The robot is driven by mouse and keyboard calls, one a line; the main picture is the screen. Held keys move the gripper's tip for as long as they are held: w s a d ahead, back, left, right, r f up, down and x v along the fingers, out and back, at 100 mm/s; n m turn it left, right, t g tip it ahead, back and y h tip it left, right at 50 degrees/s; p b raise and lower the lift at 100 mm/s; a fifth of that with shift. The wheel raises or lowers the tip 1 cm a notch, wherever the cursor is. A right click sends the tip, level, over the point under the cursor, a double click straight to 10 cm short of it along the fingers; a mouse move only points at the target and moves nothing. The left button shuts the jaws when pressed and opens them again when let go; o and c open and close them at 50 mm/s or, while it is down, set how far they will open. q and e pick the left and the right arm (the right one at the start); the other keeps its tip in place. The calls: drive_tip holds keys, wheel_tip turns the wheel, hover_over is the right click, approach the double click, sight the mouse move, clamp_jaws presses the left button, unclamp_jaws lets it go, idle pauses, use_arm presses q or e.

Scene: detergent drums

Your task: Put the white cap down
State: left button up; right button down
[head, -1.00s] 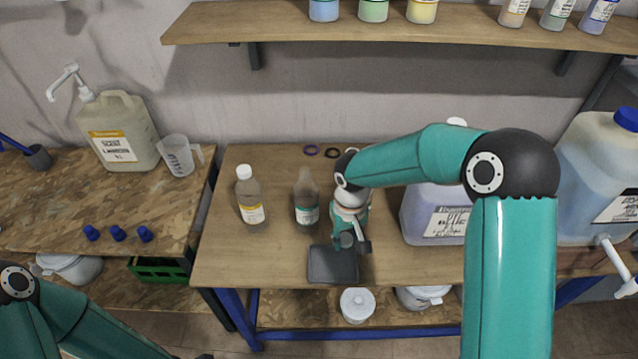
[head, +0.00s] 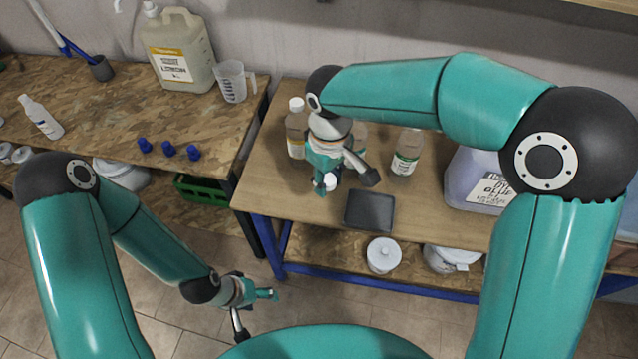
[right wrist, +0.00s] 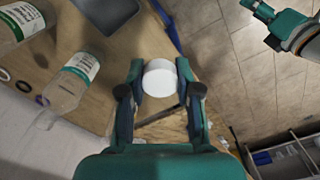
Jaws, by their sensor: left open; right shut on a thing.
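My right gripper (head: 341,184) is shut on the white cap (head: 331,181), in front of the bottles near the table's front edge. In the right wrist view the cap (right wrist: 160,77) sits between the two fingertips (right wrist: 160,88). I cannot tell its height above the table. A dark tray (head: 370,211) lies just right of it, with nothing visible in it. A yellow-label bottle (head: 296,137) with a white cap stands behind left. A green-label bottle (head: 407,153) without a cap stands behind right; another is mostly hidden by my gripper. My left gripper (head: 260,312) is open and empty over the floor.
A purple-blue drum (head: 478,182) stands at the table's right. The left bench holds a beige jug (head: 178,50), a measuring jug (head: 232,82) and blue caps (head: 168,149). A gap separates bench and table. White tubs (head: 383,255) stand on the lower shelf.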

use_arm(q)
drive_tip(key=m+t+h, duration=0.6)
drive_tip(key=m+h, duration=0.3)
drive_tip(key=m, duration=0.5)
approach(328, 180)
drive_tip(key=s+a, duration=0.1)
drive_tip(key=x, duration=1.1)
drive_tip(key=shift+w+d+f, duration=0.1)
drive_tip(key=shift+w+f, duration=0.1)
drive_tip(key=shift+w, duration=0.05)
